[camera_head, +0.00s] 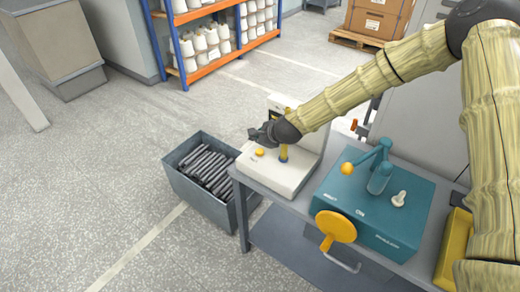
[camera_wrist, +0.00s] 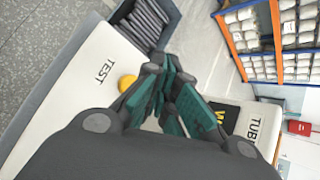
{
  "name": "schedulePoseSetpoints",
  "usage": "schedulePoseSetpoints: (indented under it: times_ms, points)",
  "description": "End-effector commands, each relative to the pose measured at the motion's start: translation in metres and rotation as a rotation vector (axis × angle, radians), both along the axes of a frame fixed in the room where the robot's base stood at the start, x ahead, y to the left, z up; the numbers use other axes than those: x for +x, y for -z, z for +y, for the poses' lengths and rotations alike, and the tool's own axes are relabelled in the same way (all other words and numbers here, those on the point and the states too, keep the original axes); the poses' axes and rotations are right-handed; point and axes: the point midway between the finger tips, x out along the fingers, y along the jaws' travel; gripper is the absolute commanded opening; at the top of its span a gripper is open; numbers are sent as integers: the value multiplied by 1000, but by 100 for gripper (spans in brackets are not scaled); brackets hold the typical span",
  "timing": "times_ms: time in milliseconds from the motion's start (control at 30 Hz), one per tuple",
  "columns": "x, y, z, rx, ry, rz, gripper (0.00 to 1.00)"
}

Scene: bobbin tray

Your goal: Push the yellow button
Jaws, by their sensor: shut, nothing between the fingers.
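In the wrist view the button (camera_wrist: 127,82) shows just left of the fingers, near the printed word TEST, partly hidden by a finger. My gripper (camera_head: 257,135) is dark, shut and empty. It is above the machine's top, close to the button. In the wrist view my gripper (camera_wrist: 158,62) shows teal pads. I cannot tell a touch; a gap seems to show in the head view.
A blue post with a yellow top (camera_head: 284,150) stands on the machine right of the button. A teal box (camera_head: 368,208) with a lever, white knob and yellow handwheel stands to the right. A grey bin (camera_head: 222,208) of dark rods stands left. Shelves (camera_head: 210,62) of white bobbins are behind.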

Motion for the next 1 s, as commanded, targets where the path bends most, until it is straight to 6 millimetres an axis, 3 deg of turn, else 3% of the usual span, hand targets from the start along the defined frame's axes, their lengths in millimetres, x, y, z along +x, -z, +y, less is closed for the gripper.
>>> schedulePoseSetpoints:
  times_ms: [300,1000]
  points:
    - [0,-25,0,1,1,0,0]
    - [0,-25,0,1,1,0,0]
